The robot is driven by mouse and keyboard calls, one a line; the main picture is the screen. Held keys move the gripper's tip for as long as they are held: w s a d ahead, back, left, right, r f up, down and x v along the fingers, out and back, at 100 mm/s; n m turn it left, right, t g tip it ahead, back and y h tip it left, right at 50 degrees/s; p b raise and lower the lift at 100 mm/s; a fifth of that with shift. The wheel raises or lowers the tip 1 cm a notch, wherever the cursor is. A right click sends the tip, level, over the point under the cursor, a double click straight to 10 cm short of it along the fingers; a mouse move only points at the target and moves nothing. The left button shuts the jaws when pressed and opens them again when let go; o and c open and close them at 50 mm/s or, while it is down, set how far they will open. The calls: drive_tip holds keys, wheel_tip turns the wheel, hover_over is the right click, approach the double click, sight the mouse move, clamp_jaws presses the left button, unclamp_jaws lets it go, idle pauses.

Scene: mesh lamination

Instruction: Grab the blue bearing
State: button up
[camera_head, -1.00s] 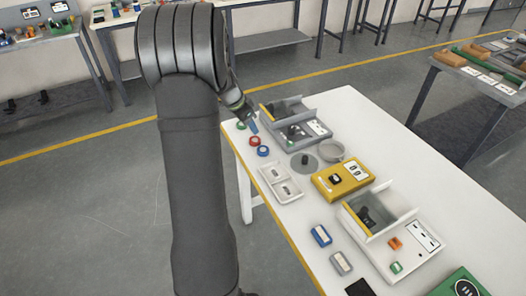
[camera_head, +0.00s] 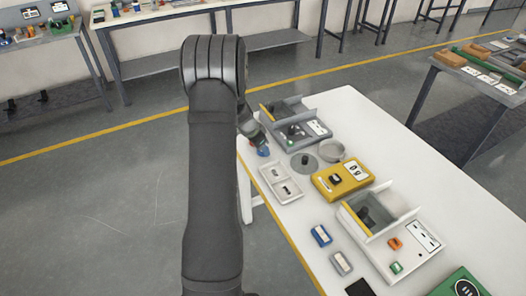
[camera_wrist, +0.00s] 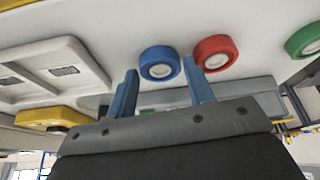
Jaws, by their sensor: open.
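The blue bearing (camera_wrist: 160,64) is a round ring with a pale centre, lying on the white table (camera_head: 392,135). In the wrist view it shows just beyond and between the two blue fingertips of my gripper (camera_wrist: 160,76). My gripper is open, with nothing visible held in it. In the head view the blue bearing (camera_head: 263,152) shows at the table's left edge, just below the end of my arm, and the fingers are hard to make out. Whether the fingers touch the bearing, I cannot tell.
A red bearing (camera_wrist: 214,51) is close beside the blue one, near the right finger. A green bearing (camera_wrist: 304,39) is further right. A white two-compartment tray (camera_head: 281,184), a grey disc (camera_head: 304,164) and a yellow box (camera_head: 342,180) stand nearby on the table.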

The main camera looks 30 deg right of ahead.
drive_tip(key=shift+d+f, duration=0.1)
drive_tip(key=shift+f, duration=0.15)
drive_tip(key=c, duration=0.7)
drive_tip(key=shift+o, duration=0.2)
